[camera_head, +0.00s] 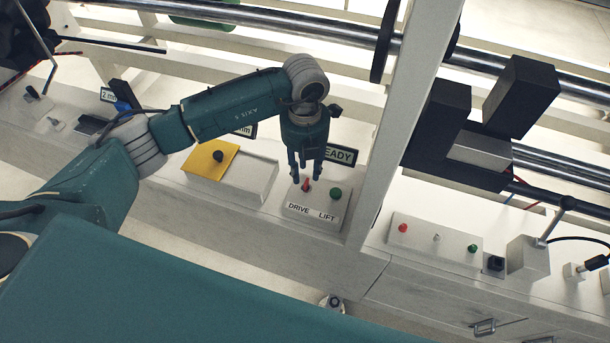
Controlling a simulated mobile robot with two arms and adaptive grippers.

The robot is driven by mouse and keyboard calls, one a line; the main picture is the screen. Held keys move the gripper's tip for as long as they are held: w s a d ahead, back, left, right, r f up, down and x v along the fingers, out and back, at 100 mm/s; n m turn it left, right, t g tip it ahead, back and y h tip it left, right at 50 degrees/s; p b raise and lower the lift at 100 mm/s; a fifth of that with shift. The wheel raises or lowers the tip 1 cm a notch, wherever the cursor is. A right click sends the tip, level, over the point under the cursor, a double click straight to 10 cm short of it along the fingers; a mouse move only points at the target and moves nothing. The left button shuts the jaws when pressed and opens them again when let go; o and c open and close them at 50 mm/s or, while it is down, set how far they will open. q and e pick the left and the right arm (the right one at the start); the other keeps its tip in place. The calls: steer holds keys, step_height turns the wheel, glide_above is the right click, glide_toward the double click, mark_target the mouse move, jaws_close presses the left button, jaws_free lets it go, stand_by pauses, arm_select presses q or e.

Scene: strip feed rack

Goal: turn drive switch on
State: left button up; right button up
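The drive switch (306,186) is a small red lever on a light switch box (298,222), above the label DRIVE. A green button (336,193) sits to its right, above the label LIFT. My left gripper (306,175) points down over the box, with its fingers apart and the red lever showing at their tips. I cannot tell whether a finger touches the lever, or which way the lever is set. A READY display (341,155) stands behind, partly hidden by the gripper. My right gripper is not in view.
A yellow plate with a black knob (218,157) is left of the switch box. A white post (399,120) rises close on the right. Beyond it are a panel with red and green buttons (436,238) and black blocks (440,125). Metal rails run behind.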

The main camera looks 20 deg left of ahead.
arm_select(q)
step_height(320, 180, up, 8)
stand_by(0.7)
